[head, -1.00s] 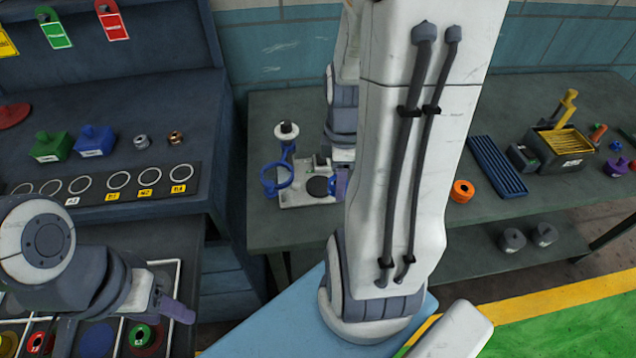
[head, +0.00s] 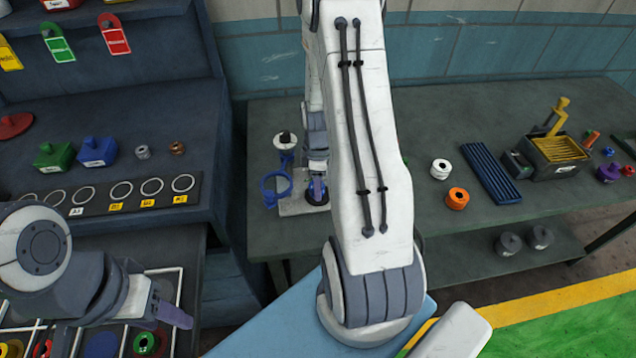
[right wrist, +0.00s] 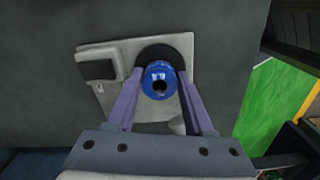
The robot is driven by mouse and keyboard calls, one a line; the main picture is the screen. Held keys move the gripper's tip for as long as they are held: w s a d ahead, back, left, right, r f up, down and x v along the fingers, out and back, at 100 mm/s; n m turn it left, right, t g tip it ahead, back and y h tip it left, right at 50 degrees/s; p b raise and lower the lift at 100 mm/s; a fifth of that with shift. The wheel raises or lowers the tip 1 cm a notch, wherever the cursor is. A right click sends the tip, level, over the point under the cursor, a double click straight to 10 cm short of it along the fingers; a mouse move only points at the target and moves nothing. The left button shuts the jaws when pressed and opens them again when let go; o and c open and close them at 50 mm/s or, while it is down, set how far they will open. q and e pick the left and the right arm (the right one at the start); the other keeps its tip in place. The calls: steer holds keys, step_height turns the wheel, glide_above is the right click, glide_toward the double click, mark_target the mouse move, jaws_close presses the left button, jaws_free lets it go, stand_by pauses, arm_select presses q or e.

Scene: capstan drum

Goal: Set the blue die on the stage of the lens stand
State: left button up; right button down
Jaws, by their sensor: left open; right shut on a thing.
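The blue die (right wrist: 155,72) is a round blue piece with a dark hole in its top. In the right wrist view it sits between the fingertips of my right gripper (right wrist: 161,84), which is shut on it. It is over the black round stage (right wrist: 150,52) of the lens stand; I cannot tell whether they touch. The lens stand (head: 287,209) has a pale base and a blue ring (head: 274,186) in the head view; my right arm hides part of it. My left gripper (head: 176,314) is open and empty at the lower left.
White (head: 440,169) and orange (head: 458,199) pieces, a blue ribbed tray (head: 491,171) and a yellow-topped box (head: 558,150) stand on the bench to the right.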

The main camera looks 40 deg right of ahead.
steer(key=shift+f, duration=0.2)
steer(key=shift+c, duration=1.4)
jaws_free()
step_height(320, 180, up, 12)
steer(key=b, duration=0.1)
steer(key=a+r, duration=0.1)
steer(key=a, duration=0.2)
steer(key=a+r, duration=0.1)
steer(key=a, duration=0.3)
steer(key=a+r, duration=0.1)
steer(key=a, duration=0.3)
steer(key=shift+w, duration=0.25)
steer(key=s+a+r+m, duration=0.1)
steer(key=s+a+r, duration=0.1)
steer(key=s+a, duration=0.6)
steer(key=s+a+r+m+y, duration=0.1)
steer(key=s+a+r, duration=0.1)
steer(key=s+a, duration=0.6)
steer(key=a, duration=0.4)
steer(key=shift+s, duration=0.4)
